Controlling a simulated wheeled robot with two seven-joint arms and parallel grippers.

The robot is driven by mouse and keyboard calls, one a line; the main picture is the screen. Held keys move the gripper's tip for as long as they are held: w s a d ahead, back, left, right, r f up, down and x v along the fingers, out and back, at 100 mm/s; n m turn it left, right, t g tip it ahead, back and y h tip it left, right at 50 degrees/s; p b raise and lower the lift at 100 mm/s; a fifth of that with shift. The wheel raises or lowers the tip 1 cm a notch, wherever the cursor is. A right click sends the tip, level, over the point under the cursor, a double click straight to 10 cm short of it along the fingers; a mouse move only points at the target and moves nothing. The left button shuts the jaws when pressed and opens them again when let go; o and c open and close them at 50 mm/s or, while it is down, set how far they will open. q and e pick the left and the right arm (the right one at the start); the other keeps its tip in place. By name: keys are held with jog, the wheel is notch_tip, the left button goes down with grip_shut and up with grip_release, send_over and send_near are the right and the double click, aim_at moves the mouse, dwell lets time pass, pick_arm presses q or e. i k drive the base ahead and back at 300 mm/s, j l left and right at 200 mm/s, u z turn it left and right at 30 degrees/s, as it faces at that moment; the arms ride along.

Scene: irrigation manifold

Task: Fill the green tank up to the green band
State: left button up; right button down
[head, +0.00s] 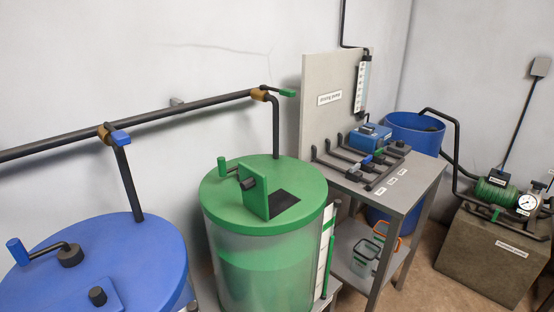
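The green tank (222,257) stands in the middle, with a clear wall and a green lid (236,192). Green shows through its wall below a paler upper strip; I cannot tell liquid from band there. A white upright gauge strip (323,264) with green on it stands at the tank's right side; its reading is too small to tell. A dark pipe (275,128) drops to the lid from the wall pipe, with a green-handled valve (281,92) at its top. The lid carries a green crank (222,166), an upright green plate and a dark square. Neither gripper is in view.
A blue-lidded tank (150,255) stands at left, below a blue-handled valve (120,138). At right are a grey bench (408,176) with black piping, a blue barrel (416,135), and a green pump (494,192) with a gauge (528,202) on a block (490,258).

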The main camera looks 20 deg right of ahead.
aim_at(285, 92)
jog(key=l+u, duration=0.15)
jog(key=u, duration=0.55)
jog(key=k+l+u, duration=0.1)
jog(key=l+u, duration=0.15)
jog(key=l, duration=0.15)
jog(key=k+l+u, duration=0.15)
jog(key=l+u, duration=0.15)
jog(key=k+l+u, duration=0.25)
jog(key=l, duration=0.25)
jog(key=k+l, duration=0.25)
jog(key=l, duration=0.2)
jog(key=k+l+u, duration=0.1)
jog(key=k+l, duration=0.2)
jog(key=l, duration=0.2)
